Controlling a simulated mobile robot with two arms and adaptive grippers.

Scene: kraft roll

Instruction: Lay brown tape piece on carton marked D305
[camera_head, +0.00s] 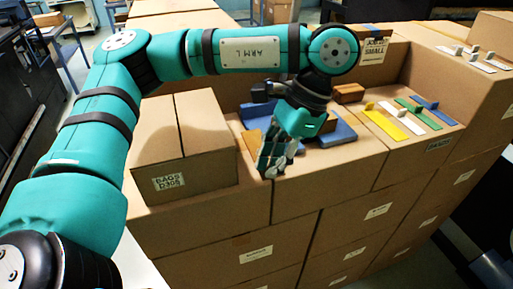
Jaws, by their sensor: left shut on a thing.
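The carton marked D305 (168,182) stands at the left, with its label on the front face and a seam across its top. My left gripper (273,165) points down just right of this carton, over the boxes. It is shut on a flat tan-brown piece (252,142), which looks like the brown tape piece. The piece shows at the gripper's left side, apart from the carton top as far as I can tell. The fingers hide part of it. My right gripper is not in view.
Blue flat items (335,133) and a small brown block (348,93) lie behind the gripper. Yellow (386,125), white (407,119), green (420,113) and blue (434,109) strips with knobs lie at the right. A carton marked SMALL (374,48) stands behind.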

